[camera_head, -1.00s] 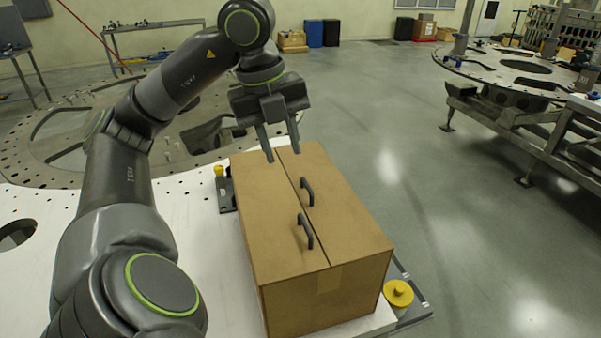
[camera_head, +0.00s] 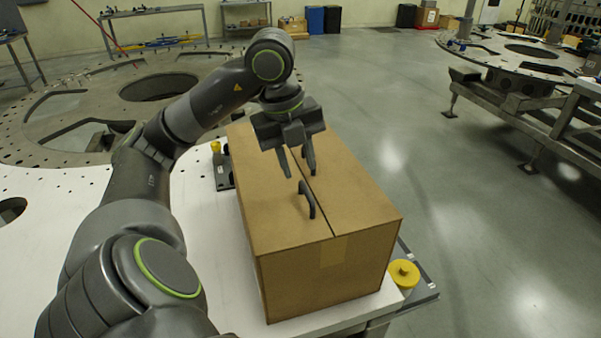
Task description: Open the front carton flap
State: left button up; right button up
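A closed brown carton (camera_head: 275,228) stands on a white table, with a seam running along the middle of its top. Two dark handles sit on the top. The near handle (camera_head: 307,200) is on the left side of the seam and shows clearly. The far handle (camera_head: 311,172) is partly hidden behind a finger of my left gripper. My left gripper (camera_head: 299,175) is open and empty, pointing down over the carton top near the handles. I cannot tell whether a finger touches a handle. My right gripper is not in view.
The white table (camera_head: 215,255) has bare room left of the carton. Open floor (camera_head: 480,220) lies to the right.

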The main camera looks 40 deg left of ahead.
aim_at(303, 183)
pick_arm(q)
jog(key=shift+w+d+f, duration=0.1)
jog(key=shift+w+f, duration=0.05)
jog(key=shift+f, duration=0.7)
jog(key=shift+w+d+f, duration=0.1)
jog(key=shift+f, duration=0.75)
grip_shut()
